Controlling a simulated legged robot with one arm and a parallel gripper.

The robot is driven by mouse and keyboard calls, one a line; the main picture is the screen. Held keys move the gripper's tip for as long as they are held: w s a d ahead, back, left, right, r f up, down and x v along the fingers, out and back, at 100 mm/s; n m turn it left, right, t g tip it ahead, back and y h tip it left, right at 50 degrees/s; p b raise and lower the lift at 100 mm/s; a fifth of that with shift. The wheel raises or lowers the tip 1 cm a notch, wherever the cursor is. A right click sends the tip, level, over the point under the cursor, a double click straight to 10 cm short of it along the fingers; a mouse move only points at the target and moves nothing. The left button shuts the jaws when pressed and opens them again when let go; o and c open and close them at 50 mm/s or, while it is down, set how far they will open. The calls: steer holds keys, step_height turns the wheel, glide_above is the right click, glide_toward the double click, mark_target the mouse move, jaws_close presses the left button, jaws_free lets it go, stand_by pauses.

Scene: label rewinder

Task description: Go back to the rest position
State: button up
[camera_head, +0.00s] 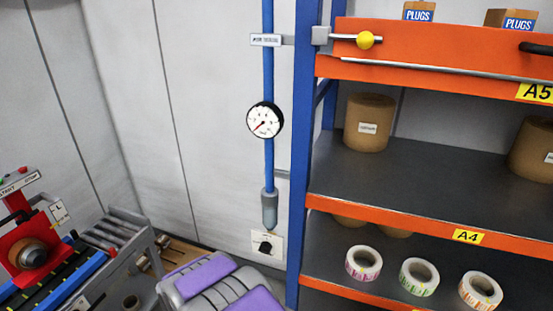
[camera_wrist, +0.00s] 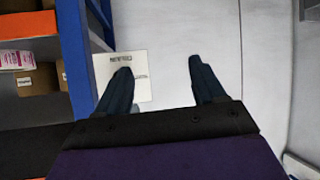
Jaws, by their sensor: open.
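My gripper (camera_wrist: 163,88) shows in the wrist view with its two dark fingers apart and nothing between them. Beyond it are a pale wall and a white sign (camera_wrist: 144,68) with upside-down lettering, partly covered by the left finger. In the head view my purple and grey arm (camera_head: 222,285) is at the bottom centre, folded low in front of my body. The fingers do not show in the head view.
An orange and blue shelf rack (camera_head: 395,228) stands at the right, with label rolls (camera_head: 418,276) on a lower shelf. A blue pipe with a gauge (camera_head: 265,120) runs down the wall. The rewinder (camera_head: 30,252) and a roller conveyor (camera_head: 118,235) are at the left.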

steer(key=s+d+r+n+g+y+b, duration=0.1)
steer(key=s+d+r+g+y+b, duration=0.1)
steer(key=s+d+r+g+y, duration=0.3)
steer(key=s+d+r+g+b, duration=0.1)
steer(key=s+r, duration=0.2)
steer(key=r, duration=0.3)
steer(key=s+d+r+g+h+b, duration=0.1)
steer(key=s+d+r+g+b, duration=0.1)
steer(key=s+d, duration=0.9)
steer(key=s+d+r+g+h+b, duration=0.2)
steer(key=s+d+g, duration=0.3)
steer(key=s+d, duration=0.7)
steer(key=s, duration=0.7)
steer(key=shift+s+r+g+h, duration=0.15)
steer(key=shift+s+g+h, duration=0.1)
steer(key=shift+g+h, duration=0.05)
